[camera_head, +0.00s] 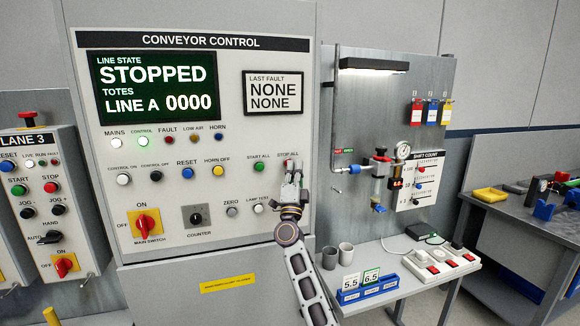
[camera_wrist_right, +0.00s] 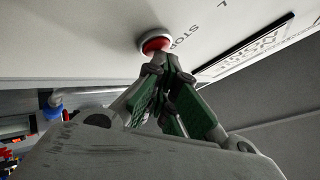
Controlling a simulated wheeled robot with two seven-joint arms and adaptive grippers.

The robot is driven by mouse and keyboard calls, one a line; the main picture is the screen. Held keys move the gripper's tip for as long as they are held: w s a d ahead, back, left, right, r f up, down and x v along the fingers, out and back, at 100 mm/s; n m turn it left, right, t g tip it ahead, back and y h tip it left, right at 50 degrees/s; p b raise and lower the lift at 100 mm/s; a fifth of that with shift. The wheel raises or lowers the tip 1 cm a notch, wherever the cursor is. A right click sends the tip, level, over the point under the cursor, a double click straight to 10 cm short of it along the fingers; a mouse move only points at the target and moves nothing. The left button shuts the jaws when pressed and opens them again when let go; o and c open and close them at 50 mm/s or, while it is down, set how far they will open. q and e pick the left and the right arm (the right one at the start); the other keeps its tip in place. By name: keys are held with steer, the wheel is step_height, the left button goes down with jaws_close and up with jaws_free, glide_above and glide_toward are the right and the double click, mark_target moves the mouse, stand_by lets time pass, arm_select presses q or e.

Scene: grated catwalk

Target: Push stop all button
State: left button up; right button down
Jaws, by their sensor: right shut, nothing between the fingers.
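The conveyor control panel (camera_head: 110,215) faces me, and its screen (camera_head: 155,87) reads "LINE STATE STOPPED, TOTES LINE A 0000". The red stop all button (camera_head: 287,162) is at the right end of the lower button row, under its "STOP ALL" label, and is partly hidden by my right gripper (camera_head: 291,176). In the right wrist view the red button (camera_wrist_right: 155,44) sits in a pale ring. The closed fingertips of my right gripper (camera_wrist_right: 163,60) are right at its lower edge, touching or nearly so. The gripper is shut and empty. My left gripper is not in view.
The green start all button (camera_head: 258,167) is just left of my gripper. A lane 3 panel (camera_head: 40,200) stands at left. At right are a tool board (camera_head: 365,110), a bench with grey cups (camera_head: 345,250) and a blue card holder (camera_head: 367,291), and another workbench (camera_head: 520,225).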

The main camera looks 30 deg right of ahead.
steer(key=shift+s+a, duration=0.1)
steer(key=shift+s, duration=0.1)
steer(key=shift+s+a+p, duration=0.2)
steer(key=shift+s+p, duration=0.35)
steer(key=shift+s, duration=0.35)
steer(key=shift+s, duration=0.1)
steer(key=s+p, duration=0.1)
steer(key=s, duration=0.1)
steer(key=s+a+p, duration=0.1)
steer(key=s, duration=0.1)
steer(key=shift+s+a, duration=0.1)
steer(key=shift+s, duration=0.3)
